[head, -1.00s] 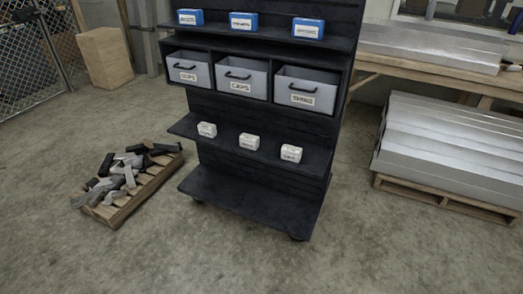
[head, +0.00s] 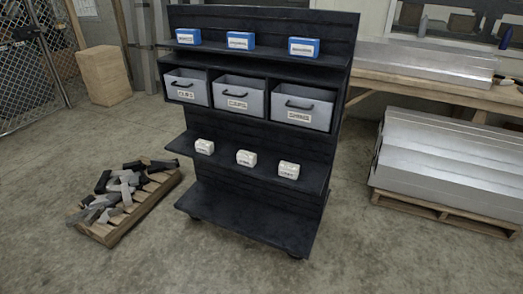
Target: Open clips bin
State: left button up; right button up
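The clips bin (head: 186,88) appears to be the left one of three grey bins with dark handles in the black shelf rack (head: 262,200). Its small label is blurred but seems to read "CLIPS". It sits inside its cubby in line with the others. The middle bin (head: 240,97) and the right bin (head: 302,107) sit in their own cubbies beside it. Neither of my grippers is in view.
Blue boxes (head: 241,40) stand on the shelf above and white boxes (head: 246,158) below. A pallet of scrap pieces (head: 125,210) lies left of the rack. Stacked metal sheets (head: 450,150) and a wooden bench (head: 425,73) stand right. The floor in front is clear.

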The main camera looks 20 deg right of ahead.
aim_at(190, 86)
jog(key=i+z, duration=0.2)
jog(key=i, duration=0.5)
jog(key=i+j+z, duration=0.15)
jog(key=i, duration=0.55)
jog(key=j, duration=0.1)
